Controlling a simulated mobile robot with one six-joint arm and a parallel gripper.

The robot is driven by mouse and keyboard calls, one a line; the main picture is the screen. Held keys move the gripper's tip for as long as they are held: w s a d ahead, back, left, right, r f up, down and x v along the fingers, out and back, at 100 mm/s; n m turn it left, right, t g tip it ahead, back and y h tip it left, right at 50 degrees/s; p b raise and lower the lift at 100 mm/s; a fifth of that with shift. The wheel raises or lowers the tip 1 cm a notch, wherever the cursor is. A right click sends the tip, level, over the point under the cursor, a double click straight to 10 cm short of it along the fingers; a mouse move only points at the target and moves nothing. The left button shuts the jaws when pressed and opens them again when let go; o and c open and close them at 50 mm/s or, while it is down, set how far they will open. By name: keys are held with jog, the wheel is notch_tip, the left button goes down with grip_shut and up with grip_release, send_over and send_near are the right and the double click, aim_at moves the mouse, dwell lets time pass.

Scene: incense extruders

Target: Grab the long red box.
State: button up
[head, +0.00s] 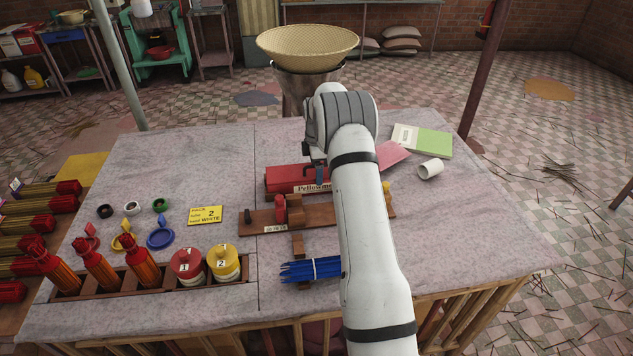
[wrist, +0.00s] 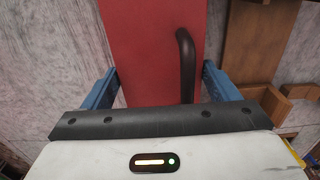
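The long red box (head: 290,178) lies on the table with dark trim on top, partly hidden behind my arm in the head view. In the wrist view the red box (wrist: 145,50) fills the middle, with a dark curved handle (wrist: 186,65) near its right side. My gripper (wrist: 160,78) is open, its two blue fingers on either side of the box. The fingertips are close to the box's edges; whether they touch is unclear. In the head view my gripper (head: 320,172) is over the box's right part, mostly hidden by my arm.
A wooden stand (head: 262,220) lies just in front of the box, with a blue stick bundle (head: 310,269) nearer. A pink booklet (head: 392,154), a green book (head: 424,141) and a white cup (head: 431,169) are to the right. The table's back left is clear.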

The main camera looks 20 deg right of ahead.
jog(key=c, duration=1.2)
jog(key=shift+c, duration=0.5)
jog(key=shift+r, duration=0.15)
